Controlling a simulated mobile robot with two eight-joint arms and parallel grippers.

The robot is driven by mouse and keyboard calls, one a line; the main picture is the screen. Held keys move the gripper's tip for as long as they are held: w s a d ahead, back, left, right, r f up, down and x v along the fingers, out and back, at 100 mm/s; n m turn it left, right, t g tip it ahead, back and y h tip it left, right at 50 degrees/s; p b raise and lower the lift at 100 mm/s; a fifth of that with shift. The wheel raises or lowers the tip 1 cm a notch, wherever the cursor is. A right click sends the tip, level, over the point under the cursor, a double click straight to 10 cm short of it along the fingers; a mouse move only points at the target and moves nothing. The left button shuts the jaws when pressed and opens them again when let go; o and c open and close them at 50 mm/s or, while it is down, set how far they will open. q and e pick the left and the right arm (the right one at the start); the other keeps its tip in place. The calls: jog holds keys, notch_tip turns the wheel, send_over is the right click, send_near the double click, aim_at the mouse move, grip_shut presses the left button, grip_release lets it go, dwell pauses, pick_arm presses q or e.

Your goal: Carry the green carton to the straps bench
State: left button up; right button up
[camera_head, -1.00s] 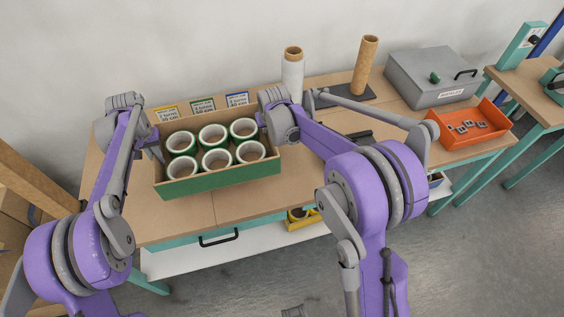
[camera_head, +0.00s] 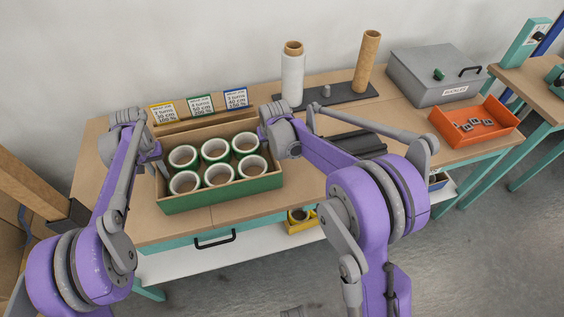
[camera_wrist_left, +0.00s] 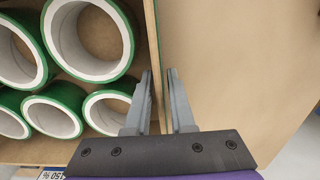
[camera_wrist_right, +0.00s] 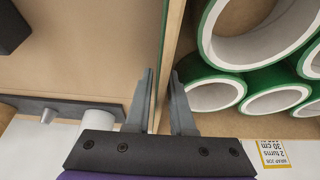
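The green carton (camera_head: 222,194) is an open box with a green outside and brown inside. It holds several white-and-green tape rolls (camera_head: 217,173). It is level, on or just above the left part of the wooden bench (camera_head: 240,217); I cannot tell whether it touches. My left gripper (camera_wrist_left: 158,72) has its fingers on either side of the carton's left wall, closed to about the wall's thickness. My right gripper (camera_wrist_right: 162,72) holds the opposite wall the same way. In the head view the fingertips are mostly hidden.
Behind the carton stand three job cards (camera_head: 200,105). Farther right are a film roll (camera_head: 292,75), a cardboard tube (camera_head: 367,60), a grey box (camera_head: 435,75) and an orange tray (camera_head: 473,124). A second bench (camera_head: 535,95) stands at the far right.

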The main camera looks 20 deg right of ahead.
pick_arm(q)
jog(key=shift+o, duration=0.8)
pick_arm(e)
jog(key=shift+o, duration=0.8)
pick_arm(q)
notch_tip(320, 180, up, 12)
pick_arm(e)
jog(key=shift+r, duration=0.1)
jog(key=v, duration=1.2)
